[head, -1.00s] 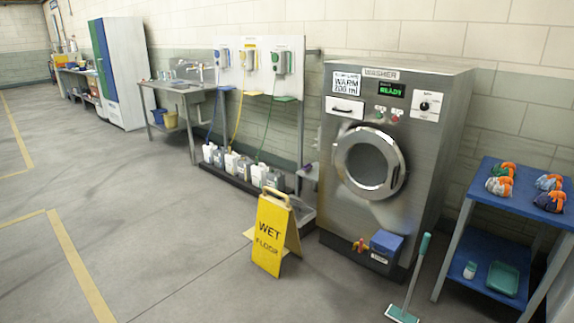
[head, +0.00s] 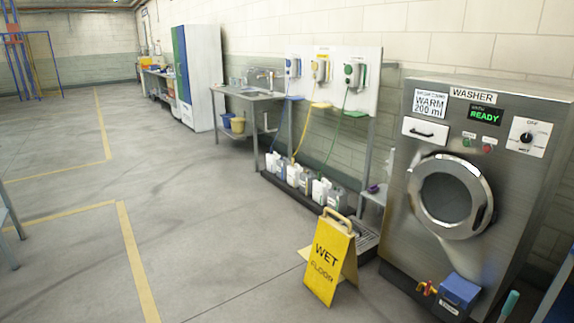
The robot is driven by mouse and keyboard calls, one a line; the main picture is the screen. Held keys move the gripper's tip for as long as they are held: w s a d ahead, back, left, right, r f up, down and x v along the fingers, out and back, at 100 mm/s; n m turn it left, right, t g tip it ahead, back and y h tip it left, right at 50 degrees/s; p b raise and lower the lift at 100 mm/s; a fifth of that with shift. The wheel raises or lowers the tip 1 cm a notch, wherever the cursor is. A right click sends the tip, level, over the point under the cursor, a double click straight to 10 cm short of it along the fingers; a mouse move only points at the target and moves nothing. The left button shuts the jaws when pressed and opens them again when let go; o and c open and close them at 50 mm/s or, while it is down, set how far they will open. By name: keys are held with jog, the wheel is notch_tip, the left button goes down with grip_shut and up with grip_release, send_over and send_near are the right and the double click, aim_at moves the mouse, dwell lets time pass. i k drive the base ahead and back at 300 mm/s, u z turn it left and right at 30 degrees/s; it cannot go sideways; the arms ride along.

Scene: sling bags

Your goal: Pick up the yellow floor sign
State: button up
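The yellow floor sign (head: 328,264) stands upright on the grey floor, opened as an A-frame, with "WET FLOOR" in black and a handle on top. It is right of the middle in the lower part of the head view, in front of the washer's left side. My gripper is not in view, and nothing is touching the sign.
A steel washer (head: 480,170) stands right of the sign, with a blue box (head: 459,291) at its base. White jugs (head: 300,178) stand on a low dark tray behind the sign. A sink table (head: 247,96) is farther back. The floor to the left is open.

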aim_at(332, 253)
jog(key=u, duration=0.55)
jog(key=i, duration=0.7)
jog(key=u, duration=0.4)
jog(key=i, duration=2.35)
jog(key=z, duration=0.75)
jog(key=i, duration=0.65)
jog(key=z, duration=0.3)
